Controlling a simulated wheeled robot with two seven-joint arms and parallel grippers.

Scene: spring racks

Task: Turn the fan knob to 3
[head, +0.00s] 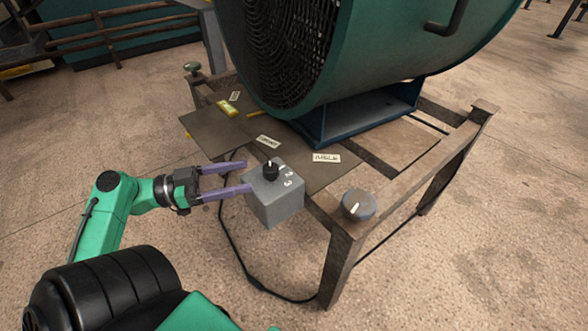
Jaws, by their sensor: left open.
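The fan knob (270,172) is a small black knob on top of a grey control box (272,208) at the table's near left corner. White numerals, with 3 nearest me, run along the right of the box top. The knob's pale mark points to the far side, away from the 3. My left gripper (247,175) is open, with its two purple fingers reaching in from the left. Its fingertips are at the left edge of the box, close to the knob, with nothing between them. Whether they touch the box I cannot tell. My right gripper is not in view.
A large green fan (390,50) stands on a metal-framed table (345,240). Paper labels and a yellow item (228,107) lie on the tabletop. A black cable (240,262) hangs to the floor.

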